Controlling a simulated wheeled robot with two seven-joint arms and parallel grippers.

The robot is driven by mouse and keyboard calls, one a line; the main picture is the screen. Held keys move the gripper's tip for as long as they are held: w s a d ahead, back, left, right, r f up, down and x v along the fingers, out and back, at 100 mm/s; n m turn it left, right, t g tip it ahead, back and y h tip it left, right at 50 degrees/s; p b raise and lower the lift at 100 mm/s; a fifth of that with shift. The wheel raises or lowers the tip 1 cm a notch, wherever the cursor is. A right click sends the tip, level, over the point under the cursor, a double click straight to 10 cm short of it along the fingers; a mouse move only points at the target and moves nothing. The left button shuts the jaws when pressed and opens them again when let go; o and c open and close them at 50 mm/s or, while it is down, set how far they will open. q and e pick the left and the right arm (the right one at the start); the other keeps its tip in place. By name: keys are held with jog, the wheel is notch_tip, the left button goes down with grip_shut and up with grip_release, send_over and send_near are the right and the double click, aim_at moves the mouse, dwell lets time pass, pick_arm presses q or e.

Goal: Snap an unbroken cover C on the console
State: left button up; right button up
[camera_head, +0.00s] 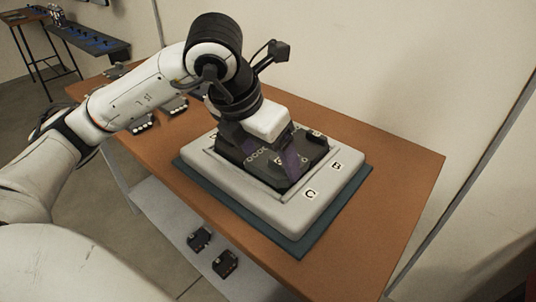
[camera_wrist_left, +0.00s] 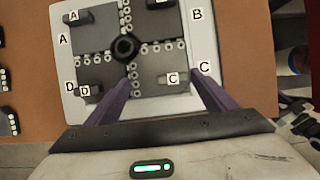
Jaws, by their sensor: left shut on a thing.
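The white console (camera_head: 233,190) lies on a teal mat (camera_head: 290,242) on the table and has letter labels on its rim. In the left wrist view the console (camera_wrist_left: 205,45) holds dark covers around a black central knob (camera_wrist_left: 125,47). My left gripper (camera_head: 268,167) points down over the console. In the wrist view its purple fingers are on either side of cover C (camera_wrist_left: 158,88), shut on it. Cover C lies over the quarter beside the rim label C; I cannot tell whether it is fully seated. Cover A (camera_wrist_left: 90,28) and cover D (camera_wrist_left: 88,72) are beside it. My right gripper is out of view.
Dark pieces with white studs (camera_head: 143,126) lie at the table's left edge. Two dark pieces (camera_head: 225,263) are on the lower white shelf (camera_head: 163,212). The brown table (camera_head: 395,190) is clear to the right of the mat, with a wall behind.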

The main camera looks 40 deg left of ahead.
pick_arm(q)
jog(key=shift+s+f+b, duration=0.1)
jog(key=shift+f+b, duration=0.4)
dwell(0.8)
jog(key=o, duration=1.2)
jog(key=shift+d, duration=0.15)
jog(key=shift+o, duration=0.2)
jog(key=shift+f, duration=0.1)
jog(key=shift+a, duration=0.2)
jog(key=shift+s+r, duration=0.1)
jog(key=shift+r, duration=0.3)
jog(key=p+v, duration=0.2)
jog(key=v, duration=0.8)
jog(key=shift+d, duration=0.3)
